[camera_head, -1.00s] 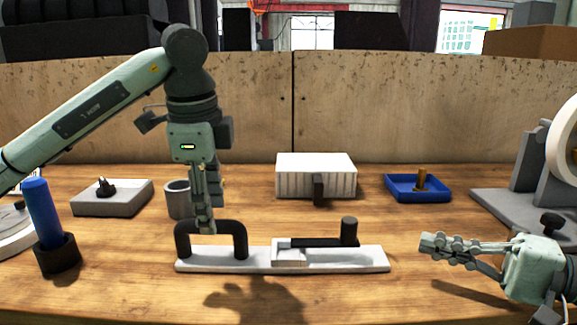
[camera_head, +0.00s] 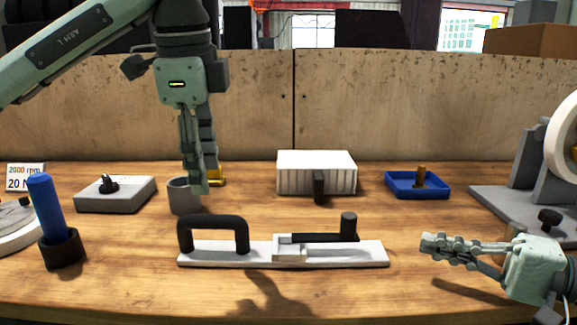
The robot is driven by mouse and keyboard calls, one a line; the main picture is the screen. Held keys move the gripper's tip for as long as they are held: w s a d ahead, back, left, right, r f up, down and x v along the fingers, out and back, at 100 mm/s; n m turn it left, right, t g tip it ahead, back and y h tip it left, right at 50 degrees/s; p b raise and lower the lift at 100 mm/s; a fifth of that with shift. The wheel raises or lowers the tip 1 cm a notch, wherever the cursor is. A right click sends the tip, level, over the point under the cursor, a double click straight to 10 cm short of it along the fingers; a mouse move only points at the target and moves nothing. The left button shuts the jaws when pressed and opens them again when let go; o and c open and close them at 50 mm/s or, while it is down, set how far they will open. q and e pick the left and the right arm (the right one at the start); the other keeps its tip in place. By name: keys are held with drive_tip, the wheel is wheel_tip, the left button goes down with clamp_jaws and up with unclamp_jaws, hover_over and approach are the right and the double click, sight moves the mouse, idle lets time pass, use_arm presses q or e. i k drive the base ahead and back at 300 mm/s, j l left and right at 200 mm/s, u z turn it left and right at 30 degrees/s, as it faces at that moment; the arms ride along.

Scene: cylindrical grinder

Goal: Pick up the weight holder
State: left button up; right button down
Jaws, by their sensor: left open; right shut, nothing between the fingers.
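A long white base (camera_head: 340,256) lies on the bench at the centre front. It carries a black U-shaped handle (camera_head: 213,221) at its left end, and a white block with a black lever (camera_head: 325,238) to the right. This looks like the weight holder, but I cannot be sure. My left gripper (camera_head: 196,188) points down, open and empty. Its fingertips are above and behind the handle, overlapping a grey cup (camera_head: 183,198) in the picture. Whether they touch the cup is unclear. My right gripper (camera_head: 430,246) is shut and empty, right of the base.
A blue cylinder in a black holder (camera_head: 62,250) and a grey block (camera_head: 115,195) are at left. A white ribbed box (camera_head: 315,173), a blue tray (camera_head: 402,188) and a grey machine (camera_head: 520,205) stand behind and right. A brass piece (camera_head: 217,177) shows beside the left fingers.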

sight(280, 251)
drive_tip(key=k, duration=1.45)
